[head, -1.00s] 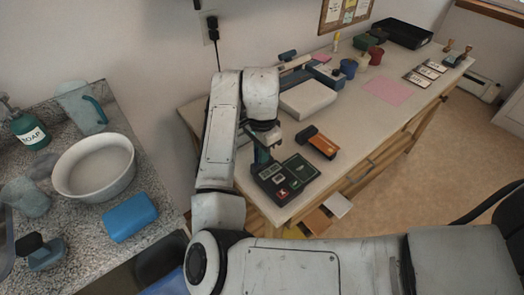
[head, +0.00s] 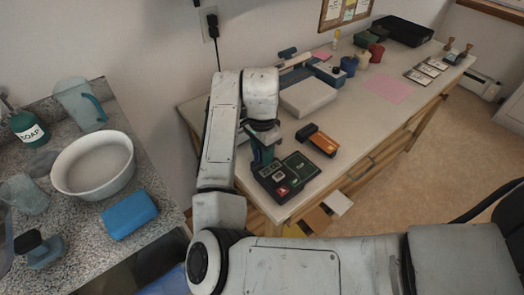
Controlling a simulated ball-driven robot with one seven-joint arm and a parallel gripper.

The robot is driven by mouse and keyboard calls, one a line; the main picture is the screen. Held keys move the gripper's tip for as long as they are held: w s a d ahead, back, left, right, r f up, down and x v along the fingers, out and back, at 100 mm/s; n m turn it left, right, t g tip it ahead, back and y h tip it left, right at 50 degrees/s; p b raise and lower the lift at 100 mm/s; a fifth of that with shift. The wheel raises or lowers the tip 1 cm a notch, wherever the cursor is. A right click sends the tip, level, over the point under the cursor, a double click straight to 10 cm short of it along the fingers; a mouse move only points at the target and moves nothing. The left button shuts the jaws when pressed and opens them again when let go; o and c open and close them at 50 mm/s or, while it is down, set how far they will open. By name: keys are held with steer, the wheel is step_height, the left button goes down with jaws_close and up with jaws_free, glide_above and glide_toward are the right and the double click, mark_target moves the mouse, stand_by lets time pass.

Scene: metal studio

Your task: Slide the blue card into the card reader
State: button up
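The card reader is most likely the dark device with a small panel and red and white keys (head: 297,170) at the near left end of the long desk. My gripper (head: 262,156) points down at its back left edge, very close to it. A narrow blue-teal patch shows at the fingertips. I cannot tell whether it is the blue card or part of the gripper. The fingers are small and partly hidden by my wrist, so whether they are shut does not show. No blue card is clearly seen elsewhere.
An orange and black object (head: 318,140) lies right of the reader. A white box (head: 308,97) stands behind it. A pink sheet (head: 388,88), cups and a black tray (head: 403,32) are farther along. A granite counter with a white basin (head: 93,164) is at left.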

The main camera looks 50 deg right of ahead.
steer(key=shift+r, duration=0.1)
step_height(320, 180, up, 11)
steer(key=shift+f+p, duration=0.2)
steer(key=shift+p, duration=0.75)
